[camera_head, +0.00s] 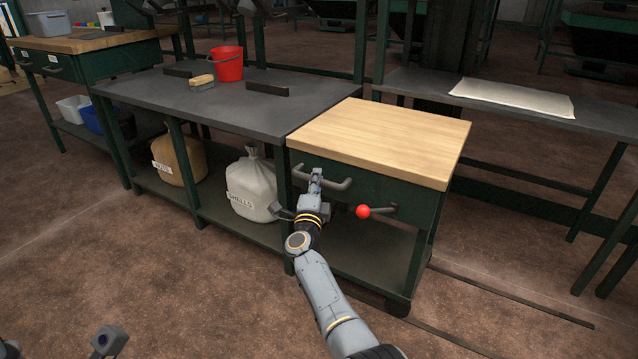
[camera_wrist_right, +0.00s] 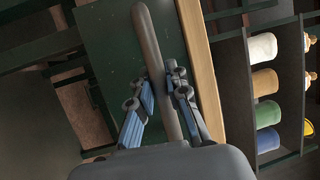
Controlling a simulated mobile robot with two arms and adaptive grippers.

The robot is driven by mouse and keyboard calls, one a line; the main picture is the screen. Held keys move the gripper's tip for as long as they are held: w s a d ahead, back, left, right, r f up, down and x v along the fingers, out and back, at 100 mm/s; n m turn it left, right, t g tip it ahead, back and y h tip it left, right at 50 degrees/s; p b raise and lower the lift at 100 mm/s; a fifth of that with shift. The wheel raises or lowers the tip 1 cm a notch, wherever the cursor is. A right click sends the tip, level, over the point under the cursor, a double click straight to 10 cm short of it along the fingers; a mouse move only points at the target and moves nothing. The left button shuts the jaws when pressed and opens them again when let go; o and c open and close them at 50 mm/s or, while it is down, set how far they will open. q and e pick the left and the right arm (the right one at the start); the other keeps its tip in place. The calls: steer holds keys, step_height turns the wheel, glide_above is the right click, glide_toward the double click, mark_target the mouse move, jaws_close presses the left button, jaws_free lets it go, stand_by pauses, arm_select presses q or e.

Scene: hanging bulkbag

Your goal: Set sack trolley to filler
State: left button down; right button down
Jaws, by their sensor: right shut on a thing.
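The sack trolley (camera_head: 385,134) is a green unit with a pale wooden top, standing at the right end of the dark bench. Its front carries a grey bar handle (camera_head: 338,185) and a lever with a red ball knob (camera_head: 363,211). My right gripper (camera_head: 316,178) is shut on the bar handle. In the right wrist view the grey handle (camera_wrist_right: 152,40) runs between the blue-padded fingers (camera_wrist_right: 160,92). Grey parts at the bottom left of the head view seem to be my left gripper (camera_head: 108,342); its fingers do not show clearly. I cannot tell which machine is the filler.
The dark bench (camera_head: 170,112) holds a red bucket (camera_head: 227,66). Two tied sacks (camera_head: 250,188) (camera_head: 180,158) stand on its lower shelf. A flat pale sack (camera_head: 512,98) lies on the bench behind at right. Floor rails (camera_head: 510,296) run near the trolley. The front floor is open.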

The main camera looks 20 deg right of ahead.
steer(key=shift+w+a, duration=0.15)
steer(key=shift+a, duration=0.1)
steer(key=c, duration=1.6)
jaws_free()
steer(key=o, duration=0.3)
steer(key=shift+w+a, duration=0.1)
steer(key=shift+w, duration=0.05)
steer(key=shift+d, duration=0.25)
